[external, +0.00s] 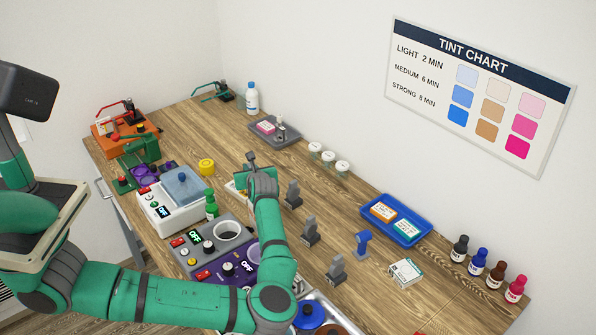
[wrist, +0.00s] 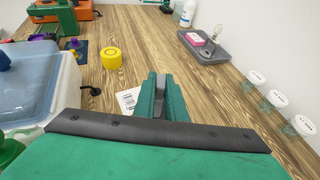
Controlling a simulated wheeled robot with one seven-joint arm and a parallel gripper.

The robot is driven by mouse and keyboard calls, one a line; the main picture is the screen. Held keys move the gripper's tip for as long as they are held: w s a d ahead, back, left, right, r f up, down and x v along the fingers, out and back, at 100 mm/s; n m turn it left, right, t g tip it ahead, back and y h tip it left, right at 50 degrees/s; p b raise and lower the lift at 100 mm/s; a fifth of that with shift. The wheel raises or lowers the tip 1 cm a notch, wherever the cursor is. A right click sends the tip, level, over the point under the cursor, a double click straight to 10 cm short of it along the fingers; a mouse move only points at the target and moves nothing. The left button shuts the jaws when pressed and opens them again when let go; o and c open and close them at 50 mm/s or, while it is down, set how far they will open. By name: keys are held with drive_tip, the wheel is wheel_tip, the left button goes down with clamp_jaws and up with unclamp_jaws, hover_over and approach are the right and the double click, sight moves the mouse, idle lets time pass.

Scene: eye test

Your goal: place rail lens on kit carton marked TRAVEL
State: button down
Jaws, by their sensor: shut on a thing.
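My gripper (external: 251,160) is raised over the middle of the bench. In the wrist view its green fingers (wrist: 164,98) are shut on a grey thing (wrist: 160,84), mostly hidden between them; I cannot tell if it is the rail lens. An orange-and-white carton (external: 383,211) and a teal-and-white carton (external: 408,229) lie in a blue tray (external: 369,223) at the right, well away from my gripper. A white carton (external: 405,271) lies on the bench near that tray. The lettering on all three is too small to read, so I cannot tell which says TRAVEL.
Grey stands (external: 310,233) and a blue stand (external: 362,243) rise from the bench between my arm and the blue tray. Several bottles (external: 481,262) line the right edge. A grey tray (external: 274,131), lidded jars (wrist: 277,98) and a yellow tub (external: 207,167) stand farther back.

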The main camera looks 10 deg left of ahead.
drive_tip(key=c, duration=1.8)
unclamp_jaws()
drive_tip(key=shift+f, duration=0.1)
drive_tip(key=v, duration=1.2)
